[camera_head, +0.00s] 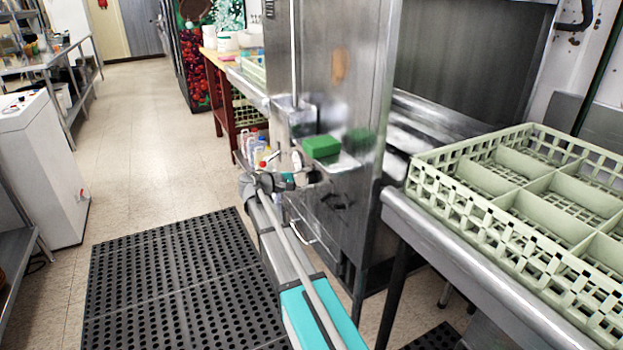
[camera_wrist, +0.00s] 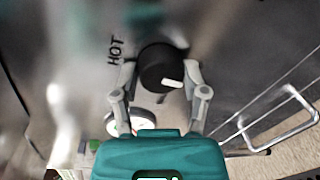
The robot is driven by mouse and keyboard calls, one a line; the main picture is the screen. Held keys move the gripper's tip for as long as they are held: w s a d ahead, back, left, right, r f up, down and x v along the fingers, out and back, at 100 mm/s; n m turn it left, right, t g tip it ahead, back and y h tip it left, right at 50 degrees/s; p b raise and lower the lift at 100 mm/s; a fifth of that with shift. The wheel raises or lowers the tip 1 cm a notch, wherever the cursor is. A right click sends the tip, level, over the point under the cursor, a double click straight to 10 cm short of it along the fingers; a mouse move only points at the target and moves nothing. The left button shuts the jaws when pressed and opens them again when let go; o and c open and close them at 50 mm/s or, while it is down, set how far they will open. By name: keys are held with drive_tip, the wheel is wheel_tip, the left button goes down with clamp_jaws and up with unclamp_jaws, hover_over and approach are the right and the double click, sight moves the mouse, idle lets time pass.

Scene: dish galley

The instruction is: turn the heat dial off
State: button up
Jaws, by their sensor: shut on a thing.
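The heat dial (camera_wrist: 160,60) is a round black knob with a white mark, seen in the wrist view on a grey metal panel. The white mark is at its lower right edge in that picture. The word HOT (camera_wrist: 116,50) is printed to the left of the dial. My gripper (camera_wrist: 160,74) has one finger on each side of the dial and is shut on it. In the head view my gripper (camera_head: 284,181) is at the front of the steel dish machine (camera_head: 335,80), low under a small shelf.
A green sponge (camera_head: 321,147) lies on the small shelf just above my gripper. A bar handle (camera_head: 301,234) is below it. A pale green dish rack (camera_head: 500,195) stands on the right counter. A black mat (camera_head: 180,285) covers open floor at left.

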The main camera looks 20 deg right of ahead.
drive_tip(key=shift+w+a+n, duration=0.1)
drive_tip(key=shift+w+n, duration=0.05)
drive_tip(key=shift+n, duration=0.15)
drive_tip(key=o, duration=1.2)
drive_tip(key=shift+c, duration=0.2)
drive_tip(key=shift+a, duration=0.1)
